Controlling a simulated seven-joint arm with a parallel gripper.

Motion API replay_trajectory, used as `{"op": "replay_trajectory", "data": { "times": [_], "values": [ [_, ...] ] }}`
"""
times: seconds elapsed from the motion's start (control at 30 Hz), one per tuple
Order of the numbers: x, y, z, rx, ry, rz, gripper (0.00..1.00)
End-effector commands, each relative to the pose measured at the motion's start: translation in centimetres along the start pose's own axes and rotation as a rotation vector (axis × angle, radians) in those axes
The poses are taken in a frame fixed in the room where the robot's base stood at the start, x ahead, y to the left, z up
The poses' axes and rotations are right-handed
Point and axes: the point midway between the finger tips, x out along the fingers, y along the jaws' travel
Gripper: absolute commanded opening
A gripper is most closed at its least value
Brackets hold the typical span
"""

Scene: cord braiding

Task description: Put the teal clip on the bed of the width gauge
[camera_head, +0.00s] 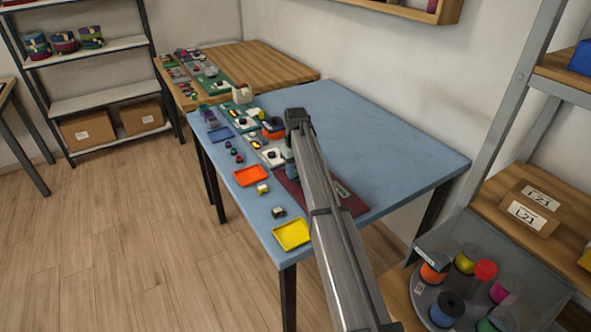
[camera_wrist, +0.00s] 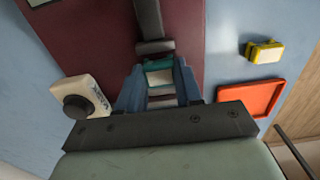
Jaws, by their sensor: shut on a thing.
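The teal clip (camera_wrist: 158,64) shows in the wrist view between the blue fingers of my gripper (camera_wrist: 159,80), with a pale face toward the camera. My gripper is shut on it. The clip is over a maroon board (camera_wrist: 215,30), close to a dark grey bar and block (camera_wrist: 154,47) that look like part of the width gauge. I cannot tell whether the clip touches the gauge or hangs above it. In the head view the maroon board (camera_head: 350,204) is partly behind my arm, which hides most of the gauge and clip.
A white device with a black knob (camera_wrist: 77,105) stands beside the board. A yellow clip-like piece (camera_wrist: 263,51) and an orange tray (camera_wrist: 250,98) lie on the other side. A yellow tray (camera_head: 293,234) is at the table's near corner. The blue table's (camera_head: 390,145) right side is clear.

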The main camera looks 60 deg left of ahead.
Motion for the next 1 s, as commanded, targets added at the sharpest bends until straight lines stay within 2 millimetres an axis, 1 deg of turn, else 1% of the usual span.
{"op": "replay_trajectory", "data": {
  "times": [0.37, 0.4, 0.6, 0.7, 1.0],
  "values": [
    [0.39, 0.00, 0.00, 0.000, 0.000, 0.000, 0.07],
    [0.38, 0.00, 0.00, 0.000, 0.000, 0.000, 0.38],
    [0.36, 0.00, 0.00, 0.000, 0.000, 0.000, 0.57],
    [0.35, 0.00, 0.00, 0.000, 0.000, 0.000, 0.65],
    [0.25, 0.00, 0.00, 0.000, 0.000, 0.000, 0.65]
  ]
}}
